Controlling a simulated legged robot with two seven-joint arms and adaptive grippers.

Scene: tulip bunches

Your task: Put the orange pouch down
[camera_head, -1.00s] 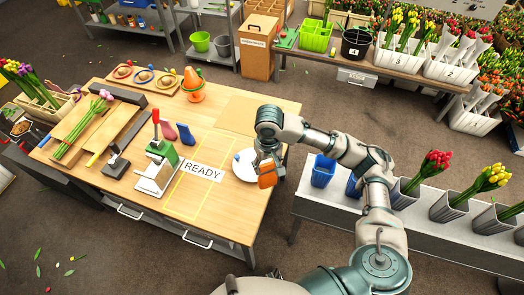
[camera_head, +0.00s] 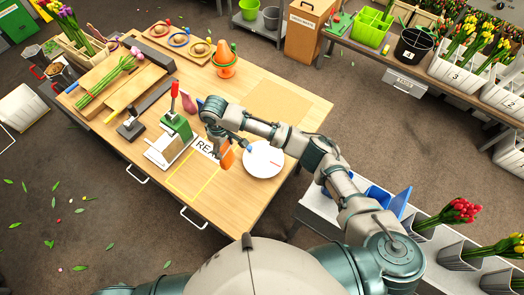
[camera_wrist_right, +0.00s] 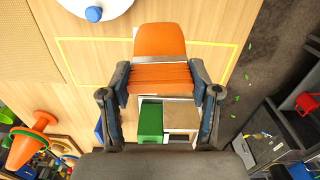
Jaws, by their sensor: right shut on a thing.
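The orange pouch (camera_head: 227,160) hangs in my right gripper (camera_head: 219,142), by the right end of the READY label (camera_head: 205,147) and left of the white plate (camera_head: 263,160). In the right wrist view the pouch (camera_wrist_right: 159,41) sticks out beyond the fingers, over the yellow-outlined area (camera_wrist_right: 226,43). The right gripper (camera_wrist_right: 160,80) is shut on its ribbed orange part there. The pouch hides part of the label and outline. Whether it touches the table, I cannot tell. My left gripper is in neither view.
A green and white hand press (camera_head: 172,140) with a red handle stands left of the outline. An orange cone-shaped item (camera_head: 224,62) stands farther back. The front of the yellow outline (camera_head: 205,188) is bare. Blue containers (camera_head: 378,197) stand on the side bench at right.

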